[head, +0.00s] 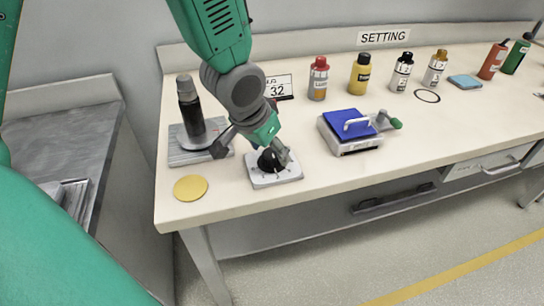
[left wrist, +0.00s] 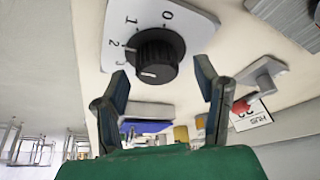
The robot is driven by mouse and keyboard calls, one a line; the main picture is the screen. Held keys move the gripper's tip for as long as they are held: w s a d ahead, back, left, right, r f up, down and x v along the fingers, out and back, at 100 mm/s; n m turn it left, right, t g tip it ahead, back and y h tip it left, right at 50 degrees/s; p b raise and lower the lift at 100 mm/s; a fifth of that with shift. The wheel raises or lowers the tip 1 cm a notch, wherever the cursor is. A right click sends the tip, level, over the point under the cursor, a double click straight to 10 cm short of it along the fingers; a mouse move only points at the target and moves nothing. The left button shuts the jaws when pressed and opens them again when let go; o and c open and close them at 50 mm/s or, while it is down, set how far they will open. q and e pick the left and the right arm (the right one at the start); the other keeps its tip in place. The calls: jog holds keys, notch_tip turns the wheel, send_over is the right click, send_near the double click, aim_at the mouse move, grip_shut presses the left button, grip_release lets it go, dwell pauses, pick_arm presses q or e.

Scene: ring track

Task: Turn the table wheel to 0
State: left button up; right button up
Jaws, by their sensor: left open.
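The table wheel is a black knob on a white plate near the table's front edge in the head view, with the knob (head: 270,160) partly behind my left gripper. In the left wrist view the knob (left wrist: 156,56) sits on the white plate (left wrist: 195,28), marked 0, 1, 2 and 3. My left gripper (head: 252,152) is open just over the knob. In the left wrist view its fingers (left wrist: 163,78) are spread, with the knob beyond the gap between them. My right gripper is not in view.
A yellow disc (head: 190,188) lies at the front left. A blue-topped device (head: 347,122) with a handle stands to the right. Several bottles and a SETTING sign (head: 384,37) are behind.

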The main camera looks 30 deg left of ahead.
pick_arm(q)
jog(key=shift+x, duration=0.75)
jog(key=shift+d, duration=0.1)
jog(key=c, duration=1.1)
jog(key=shift+c, duration=0.2)
